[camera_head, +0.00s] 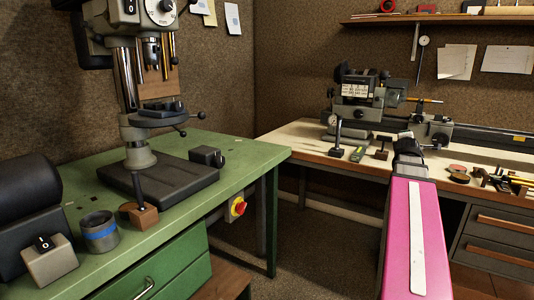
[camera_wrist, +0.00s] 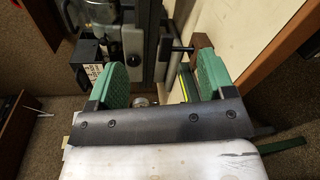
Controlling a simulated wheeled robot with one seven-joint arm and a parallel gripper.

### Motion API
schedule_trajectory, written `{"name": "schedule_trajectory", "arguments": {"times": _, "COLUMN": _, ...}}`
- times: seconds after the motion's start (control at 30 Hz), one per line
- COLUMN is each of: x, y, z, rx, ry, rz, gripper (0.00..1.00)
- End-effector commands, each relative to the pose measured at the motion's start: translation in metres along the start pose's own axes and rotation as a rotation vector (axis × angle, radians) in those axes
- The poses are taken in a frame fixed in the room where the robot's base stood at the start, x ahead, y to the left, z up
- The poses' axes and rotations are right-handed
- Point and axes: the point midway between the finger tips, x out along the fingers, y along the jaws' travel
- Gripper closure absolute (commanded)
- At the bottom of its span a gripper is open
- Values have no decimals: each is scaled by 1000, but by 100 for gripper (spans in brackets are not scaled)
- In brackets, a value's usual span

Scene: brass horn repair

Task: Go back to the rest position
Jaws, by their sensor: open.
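My arm (camera_head: 415,235), pink with a white strip, reaches from the bottom right of the head view toward the far bench. Its dark end shows in front of the bench edge, and the fingers are hard to make out there. In the wrist view my gripper (camera_wrist: 163,76) is open, with two green finger pads wide apart. Nothing is held between the pads. Behind them the lathe (camera_wrist: 150,40) and a strip of the bench top show, and how far away they are is hard to tell.
The far wooden bench (camera_head: 300,137) carries a grey lathe (camera_head: 355,115) and several small tools. A green bench (camera_head: 245,157) at left carries a drill press (camera_head: 140,120), a grey cup with a blue band (camera_head: 98,232) and a wooden block (camera_head: 138,214). Floor (camera_head: 320,240) between the benches is clear.

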Motion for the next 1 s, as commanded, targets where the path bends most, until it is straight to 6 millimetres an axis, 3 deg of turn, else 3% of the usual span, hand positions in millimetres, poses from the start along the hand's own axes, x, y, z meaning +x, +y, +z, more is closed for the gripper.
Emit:
{"name": "schedule_trajectory", "arguments": {"times": 0.27, "x": -8, "y": -57, "z": -64, "rx": 216, "ry": 77, "rz": -171, "gripper": 24}}
{"name": "schedule_trajectory", "arguments": {"times": 0.47, "x": -32, "y": -126, "z": -142, "rx": 466, "ry": 119, "rz": -412, "gripper": 24}}
{"name": "schedule_trajectory", "arguments": {"times": 0.67, "x": -85, "y": -211, "z": -229, "rx": 740, "ry": 73, "rz": -742, "gripper": 24}}
{"name": "schedule_trajectory", "arguments": {"times": 0.8, "x": -135, "y": -267, "z": -279, "rx": 893, "ry": -33, "rz": -974, "gripper": 24}}
{"name": "schedule_trajectory", "arguments": {"times": 1.0, "x": -214, "y": -333, "z": -331, "rx": 1036, "ry": -276, "rz": -1256, "gripper": 24}}
